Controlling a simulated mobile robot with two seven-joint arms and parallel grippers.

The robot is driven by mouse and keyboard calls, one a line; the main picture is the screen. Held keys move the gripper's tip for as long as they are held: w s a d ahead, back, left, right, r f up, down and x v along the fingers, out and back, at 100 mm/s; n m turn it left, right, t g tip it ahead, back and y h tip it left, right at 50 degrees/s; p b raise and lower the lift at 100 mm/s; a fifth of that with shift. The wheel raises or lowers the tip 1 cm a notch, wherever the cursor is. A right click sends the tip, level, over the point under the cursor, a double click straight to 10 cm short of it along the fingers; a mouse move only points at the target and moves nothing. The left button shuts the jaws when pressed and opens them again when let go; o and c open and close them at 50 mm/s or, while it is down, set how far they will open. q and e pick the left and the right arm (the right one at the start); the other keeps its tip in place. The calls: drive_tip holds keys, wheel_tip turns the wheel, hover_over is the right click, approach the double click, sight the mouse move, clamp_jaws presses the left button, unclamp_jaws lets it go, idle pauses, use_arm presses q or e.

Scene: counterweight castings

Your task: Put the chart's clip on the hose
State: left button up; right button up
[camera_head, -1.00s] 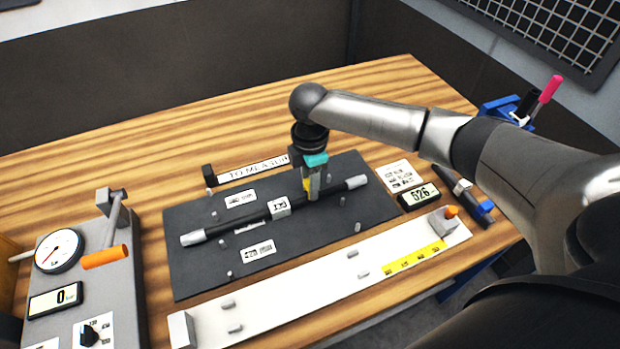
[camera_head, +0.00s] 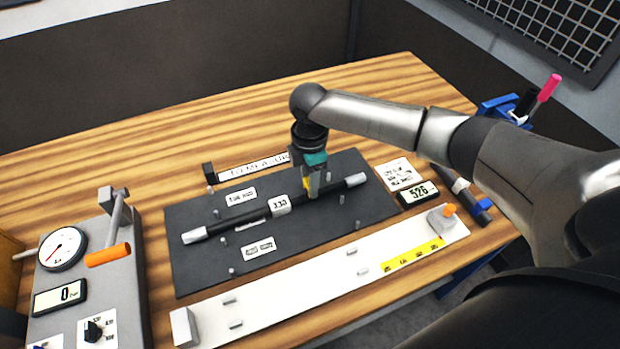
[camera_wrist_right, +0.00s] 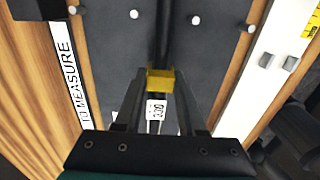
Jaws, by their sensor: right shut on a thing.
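The black hose (camera_head: 240,220) with silver end fittings lies across the dark board, with a white number label (camera_head: 281,204) near its middle. My right gripper (camera_head: 313,192) points down at the hose, to the right of this label. It is shut on a yellow clip (camera_wrist_right: 160,79), whose edge also shows in the head view (camera_head: 306,184). In the right wrist view the clip lies across the hose (camera_wrist_right: 163,35); I cannot tell whether it is fully seated. A white printed card (camera_head: 399,173), possibly the chart, lies right of the board. My left gripper is out of view.
The dark board (camera_head: 200,270) carries several small pegs and labels. A white rail (camera_head: 300,285) with a yellow scale lies in front. A gauge unit (camera_head: 110,270) with an orange-handled lever stands left. A small display (camera_head: 418,194) sits right. The table's back is clear.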

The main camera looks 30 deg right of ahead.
drive_tip(key=shift+p, duration=0.8)
idle(0.8)
drive_tip(key=shift+f+b, duration=0.55)
drive_tip(key=shift+f, duration=0.8)
idle(0.9)
drive_tip(key=o, duration=1.1)
drive_tip(key=shift+c, duration=0.2)
drive_tip(key=shift+r, duration=0.1)
wheel_tip(320, 180, up, 7)
drive_tip(key=p, duration=0.8)
drive_tip(key=shift+s, duration=0.1)
